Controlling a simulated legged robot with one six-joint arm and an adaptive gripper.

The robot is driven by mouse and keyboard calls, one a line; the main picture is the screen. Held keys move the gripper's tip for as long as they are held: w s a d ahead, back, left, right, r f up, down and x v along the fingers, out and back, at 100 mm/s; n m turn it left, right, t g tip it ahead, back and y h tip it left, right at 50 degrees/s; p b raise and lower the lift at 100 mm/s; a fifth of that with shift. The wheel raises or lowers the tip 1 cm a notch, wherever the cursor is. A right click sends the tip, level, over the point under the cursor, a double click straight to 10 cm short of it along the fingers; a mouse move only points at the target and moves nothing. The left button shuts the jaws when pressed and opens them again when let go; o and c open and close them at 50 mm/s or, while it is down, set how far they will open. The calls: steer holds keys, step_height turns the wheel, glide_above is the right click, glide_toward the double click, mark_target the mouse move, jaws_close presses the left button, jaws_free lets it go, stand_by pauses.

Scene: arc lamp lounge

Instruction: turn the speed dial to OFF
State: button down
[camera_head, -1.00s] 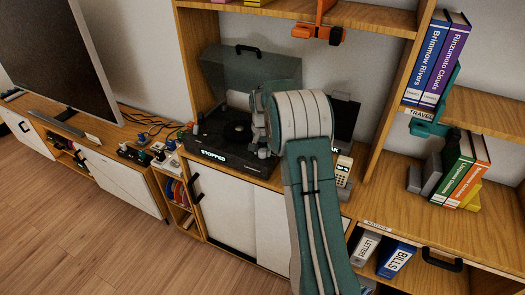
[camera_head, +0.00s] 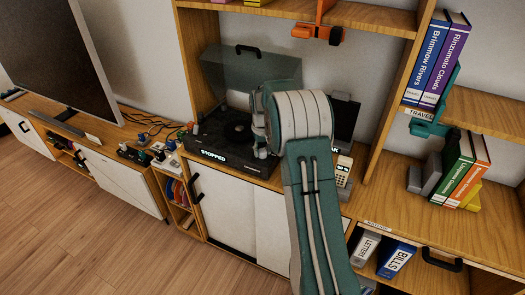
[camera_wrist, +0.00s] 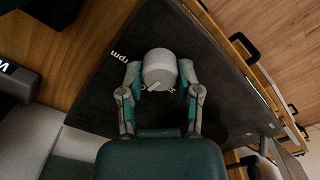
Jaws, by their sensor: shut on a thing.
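The speed dial (camera_wrist: 160,68) is a grey knob on the dark top of the record player, seen in the wrist view. My gripper (camera_wrist: 160,78) is shut on it, one finger on each side. A pale mark shows at the dial's near edge, and white "rpm" lettering lies to its left; I cannot read an OFF mark. In the head view the record player (camera_head: 230,163) has its lid raised and its front display reads "STOPPED". There my wrist and gripper (camera_head: 261,148) are over its right part, and the dial is hidden.
The player stands in a shelf bay, with a wooden shelf above and a right-hand upright (camera_head: 398,95). An orange object (camera_head: 318,32) hangs above my arm. A beige keypad device (camera_head: 344,168) is at right. Open floor (camera_head: 90,235) lies in front.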

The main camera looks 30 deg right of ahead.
mark_target(262, 150)
steer(key=shift+a+f, duration=0.1)
steer(key=shift+f, duration=0.05)
steer(key=shift+c, duration=1.5)
jaws_free()
steer(key=shift+w, duration=0.1)
step_height(262, 150, up, 12)
